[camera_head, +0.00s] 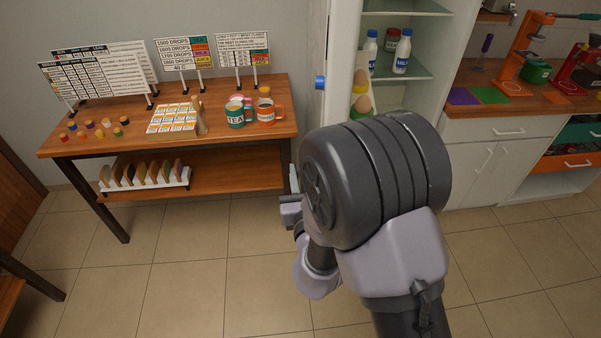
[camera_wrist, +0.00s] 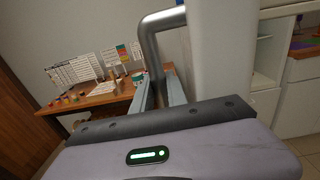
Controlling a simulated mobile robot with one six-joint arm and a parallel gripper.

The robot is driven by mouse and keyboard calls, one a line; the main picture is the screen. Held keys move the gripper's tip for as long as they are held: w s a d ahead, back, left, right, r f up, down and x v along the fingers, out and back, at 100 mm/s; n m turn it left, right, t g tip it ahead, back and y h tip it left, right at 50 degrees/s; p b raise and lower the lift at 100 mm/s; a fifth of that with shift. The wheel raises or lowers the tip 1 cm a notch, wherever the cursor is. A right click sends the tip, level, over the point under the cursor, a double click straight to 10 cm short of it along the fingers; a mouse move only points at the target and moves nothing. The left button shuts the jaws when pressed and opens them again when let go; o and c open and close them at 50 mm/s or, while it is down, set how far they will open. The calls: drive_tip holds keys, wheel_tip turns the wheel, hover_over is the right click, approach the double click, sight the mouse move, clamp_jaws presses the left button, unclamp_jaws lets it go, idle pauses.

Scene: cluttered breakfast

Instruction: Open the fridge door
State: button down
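The white fridge door (camera_head: 341,50) stands open in the head view, swung out to the left and seen nearly edge-on. The fridge interior (camera_head: 407,30) shows to its right, with glass shelves and white bottles (camera_head: 402,54). In the wrist view the door (camera_wrist: 222,50) is a pale panel right of its grey metal bar handle (camera_wrist: 150,52). My gripper (camera_wrist: 160,92) has its two fingers on either side of the handle's lower part, apparently closed on it. In the head view my arm hides most of the gripper and the lower door.
A wooden table (camera_head: 225,125) with signs, mugs (camera_head: 266,111) and a toast rack (camera_head: 145,176) stands left of the door. A counter with drawers (camera_head: 500,130) stands right of the fridge. Tiled floor (camera_head: 190,260) is clear in front of the table.

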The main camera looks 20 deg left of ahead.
drive_tip(key=c, duration=1.6)
unclamp_jaws()
drive_tip(key=shift+f, duration=0.1)
drive_tip(key=shift+s, duration=0.1)
drive_tip(key=p+v, duration=0.8)
drive_tip(key=v, duration=0.4)
